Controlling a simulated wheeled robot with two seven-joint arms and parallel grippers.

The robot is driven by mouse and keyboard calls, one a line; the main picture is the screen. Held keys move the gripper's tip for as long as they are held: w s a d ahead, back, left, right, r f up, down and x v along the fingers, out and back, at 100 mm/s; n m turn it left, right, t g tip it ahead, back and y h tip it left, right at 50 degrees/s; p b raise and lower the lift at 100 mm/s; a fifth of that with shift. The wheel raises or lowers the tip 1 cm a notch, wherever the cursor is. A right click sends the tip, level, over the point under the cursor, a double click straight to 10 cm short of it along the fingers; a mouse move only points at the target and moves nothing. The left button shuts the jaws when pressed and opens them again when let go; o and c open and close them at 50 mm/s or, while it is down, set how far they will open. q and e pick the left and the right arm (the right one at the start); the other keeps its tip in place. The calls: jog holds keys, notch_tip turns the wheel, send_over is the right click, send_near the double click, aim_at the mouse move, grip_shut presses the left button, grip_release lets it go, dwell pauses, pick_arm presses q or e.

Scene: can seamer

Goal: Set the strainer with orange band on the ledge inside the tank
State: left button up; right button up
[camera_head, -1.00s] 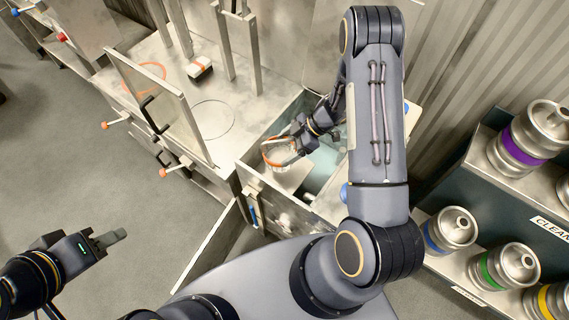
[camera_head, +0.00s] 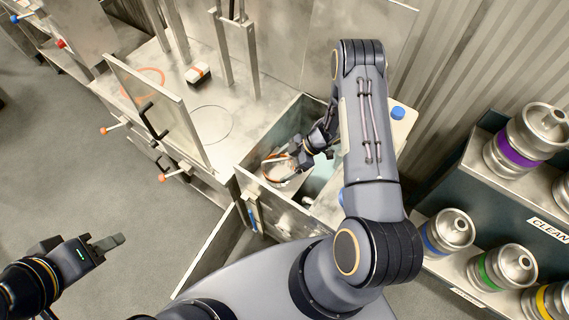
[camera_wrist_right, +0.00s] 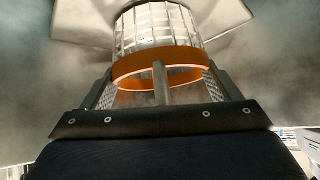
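The strainer with the orange band (camera_head: 270,179) is inside the open steel tank (camera_head: 248,168), toward its left end. My right gripper (camera_head: 283,168) reaches down into the tank from the right and holds the strainer. In the right wrist view the orange band (camera_wrist_right: 158,62) lies between the two fingertips (camera_wrist_right: 160,78), with the pale mesh body (camera_wrist_right: 158,25) beyond it and an upright bar between the fingers. I cannot tell whether the strainer touches the ledge, which is hard to make out. My left gripper (camera_head: 108,243) is far off at the left, empty, its opening unclear.
A steel worktop (camera_head: 205,95) with a raised clear panel adjoins the tank on the left. Kegs with coloured bands (camera_head: 518,150) stand on shelves at the right. An open door (camera_head: 207,250) hangs below the tank front.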

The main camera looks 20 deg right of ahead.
jog(key=o, duration=0.3)
